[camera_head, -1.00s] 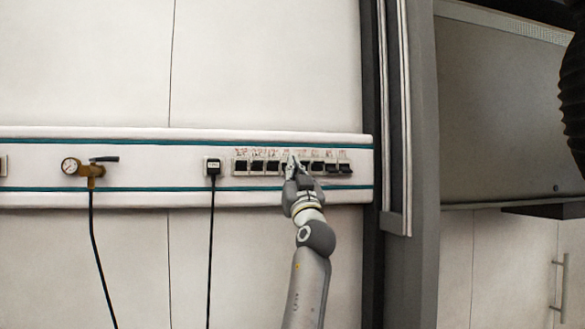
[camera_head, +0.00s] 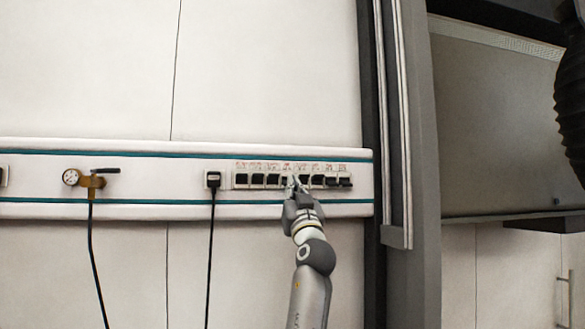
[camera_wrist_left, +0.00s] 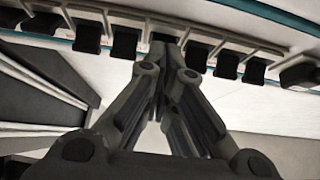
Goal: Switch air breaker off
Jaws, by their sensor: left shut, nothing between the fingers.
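A row of black breaker switches (camera_head: 257,180) sits in a white strip on the wall rail, with small reddish labels above. The two switches at the right end (camera_head: 339,182) look different from the others. Which one is the air breaker is too small to read. My left gripper (camera_head: 291,181) is shut and empty, with its fingertips at the middle of the row, partly covering a switch there. Contact cannot be told. My right gripper is not in view.
A black plug with a hanging cable (camera_head: 212,180) is left of the row. A pressure gauge with a brass valve and black handle (camera_head: 90,180) is farther left. A grey vertical post (camera_head: 400,150) stands to the right. The wall above the rail is clear.

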